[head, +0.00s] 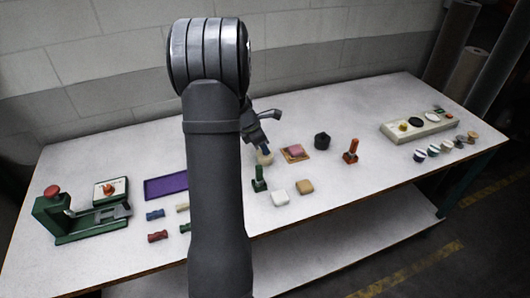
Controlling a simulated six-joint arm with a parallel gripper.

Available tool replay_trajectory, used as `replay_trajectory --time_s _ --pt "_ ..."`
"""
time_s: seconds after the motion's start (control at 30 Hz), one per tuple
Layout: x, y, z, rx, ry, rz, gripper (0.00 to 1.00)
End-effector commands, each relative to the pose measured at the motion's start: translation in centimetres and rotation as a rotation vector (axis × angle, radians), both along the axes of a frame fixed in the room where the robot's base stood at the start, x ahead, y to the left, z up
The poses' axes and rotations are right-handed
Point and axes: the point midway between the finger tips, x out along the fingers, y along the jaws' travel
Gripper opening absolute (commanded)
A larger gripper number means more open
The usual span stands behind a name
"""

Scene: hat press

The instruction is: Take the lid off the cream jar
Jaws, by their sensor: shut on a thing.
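The cream jar (264,158) is a small, pale, round thing near the middle of the table, just right of my arm. My gripper (266,149) reaches down to its top from above and is shut on the lid there. The lid is mostly hidden by the fingers and too small to make out. I cannot tell whether it is still seated on the jar or slightly raised. My arm stands in front of the table just left of the jar.
A green stamp (259,180) stands close in front of the jar. A pink block on a tan board (295,153), a black pot (322,141) and a red-handled stamp (351,151) stand to the right. A green press (85,218) is far left. Bare table lies at the front right.

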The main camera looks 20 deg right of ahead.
Motion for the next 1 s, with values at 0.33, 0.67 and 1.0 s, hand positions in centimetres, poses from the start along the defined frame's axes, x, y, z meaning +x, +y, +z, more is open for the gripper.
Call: replay_trajectory --time_s 0.33,0.67,1.0 --pt "0.1 0.0 1.5 -0.001 -0.003 0.000 0.00" --pt "-3.3 -2.3 6.5 -0.001 -0.004 -0.005 0.00" --pt "-8.6 -5.7 10.2 -0.001 -0.002 -0.004 0.00"
